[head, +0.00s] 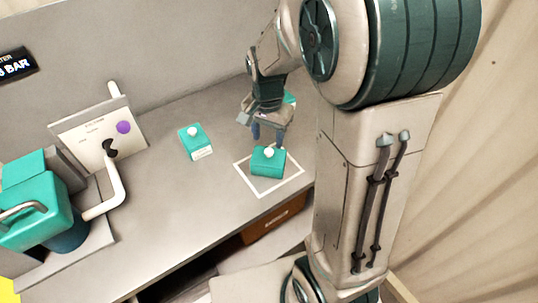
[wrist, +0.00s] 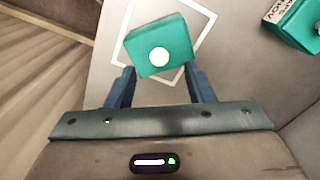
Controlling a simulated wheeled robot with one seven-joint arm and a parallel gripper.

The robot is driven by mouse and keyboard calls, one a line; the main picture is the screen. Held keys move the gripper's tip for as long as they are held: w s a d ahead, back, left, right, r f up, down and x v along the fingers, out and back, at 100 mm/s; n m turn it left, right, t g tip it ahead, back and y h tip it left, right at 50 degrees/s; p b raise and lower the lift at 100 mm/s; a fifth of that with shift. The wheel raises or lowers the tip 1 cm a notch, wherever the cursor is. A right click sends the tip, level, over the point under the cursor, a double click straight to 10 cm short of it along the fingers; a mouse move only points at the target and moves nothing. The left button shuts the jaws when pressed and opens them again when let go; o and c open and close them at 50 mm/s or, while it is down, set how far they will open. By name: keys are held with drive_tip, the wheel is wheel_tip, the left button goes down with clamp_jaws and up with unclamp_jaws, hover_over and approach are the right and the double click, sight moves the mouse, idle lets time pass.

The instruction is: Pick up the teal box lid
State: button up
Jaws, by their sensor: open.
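A teal box lid with a round white knob (head: 268,163) sits inside a white square outline on the grey counter. I cannot tell whether a box is under it. In the wrist view the teal lid (wrist: 143,58) shows just beyond the fingertips, slightly turned, with its white knob in line with the gap. My gripper (head: 268,143) is open and empty, pointing down close to the lid on its far side. Its two blue fingers also show in the wrist view (wrist: 162,73), spread about as wide as the lid.
A second teal box (head: 195,143) with a white knob and printed label stands left of the outline. Another teal thing (head: 290,98) is partly hidden behind my gripper. A teal tank (head: 35,210), a white pipe and a sign panel (head: 97,131) stand left. Counter between is clear.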

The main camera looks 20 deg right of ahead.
sight(269, 151)
drive_tip(key=shift+d+f+p, duration=0.15)
drive_tip(key=shift+f+p, duration=0.35)
drive_tip(key=shift+f, duration=2.1)
clamp_jaws()
